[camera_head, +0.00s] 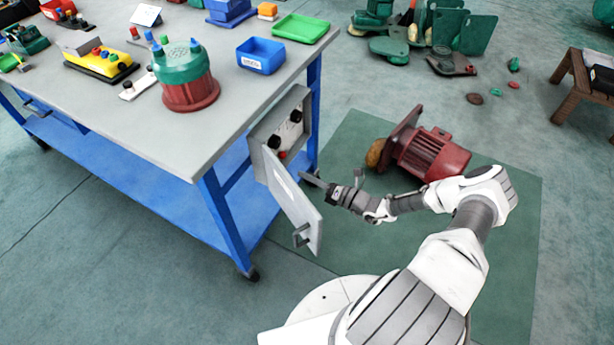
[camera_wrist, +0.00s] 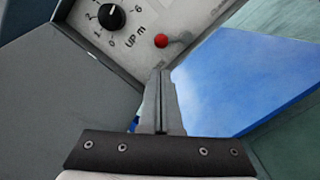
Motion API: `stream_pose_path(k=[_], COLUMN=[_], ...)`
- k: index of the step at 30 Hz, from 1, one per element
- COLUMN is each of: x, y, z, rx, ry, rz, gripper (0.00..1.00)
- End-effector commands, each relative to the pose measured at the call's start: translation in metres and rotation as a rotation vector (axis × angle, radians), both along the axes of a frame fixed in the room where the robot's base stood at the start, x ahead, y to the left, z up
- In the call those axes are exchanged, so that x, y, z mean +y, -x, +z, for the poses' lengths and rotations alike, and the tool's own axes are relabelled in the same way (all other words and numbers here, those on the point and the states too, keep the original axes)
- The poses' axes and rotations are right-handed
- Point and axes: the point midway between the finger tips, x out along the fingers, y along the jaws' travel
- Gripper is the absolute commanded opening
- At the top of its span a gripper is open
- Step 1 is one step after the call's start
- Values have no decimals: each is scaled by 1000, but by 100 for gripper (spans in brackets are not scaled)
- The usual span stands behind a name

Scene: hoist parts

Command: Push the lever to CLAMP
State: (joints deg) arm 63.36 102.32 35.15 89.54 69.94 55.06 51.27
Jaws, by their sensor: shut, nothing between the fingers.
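A small lever with a red ball knob (camera_wrist: 161,41) sits on the grey control panel (camera_wrist: 205,12) in the wrist view. Its thin grey arm runs to the right of the knob. In the head view a red spot (camera_head: 282,155) low in the open control box (camera_head: 262,130) appears to be the same knob. My gripper (camera_wrist: 161,74) is shut and empty, its tips just below the knob in the picture and apparently apart from it. In the head view my gripper (camera_head: 306,177) is beside the open box door. I cannot read a CLAMP label.
The box door (camera_head: 290,197) hangs open close to my gripper's left. A black dial (camera_wrist: 111,16) is left of the lever. The blue table leg (camera_head: 225,220) and shelf (camera_head: 165,205) are nearby. A red motor (camera_head: 430,152) lies on the green mat behind my arm.

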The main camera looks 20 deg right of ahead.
Motion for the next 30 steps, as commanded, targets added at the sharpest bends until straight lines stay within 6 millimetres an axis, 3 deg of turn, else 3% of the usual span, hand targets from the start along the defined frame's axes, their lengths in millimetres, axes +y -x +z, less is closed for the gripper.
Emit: stream_pose_path(k=[6, 12, 30], x=[29, 44, 46], y=[-30, -48, -52], z=[0, 1, 3], rx=[-1, -2, 6], ry=[0, 0, -5], rz=[2, 0, 0], gripper=[0, 0, 0])
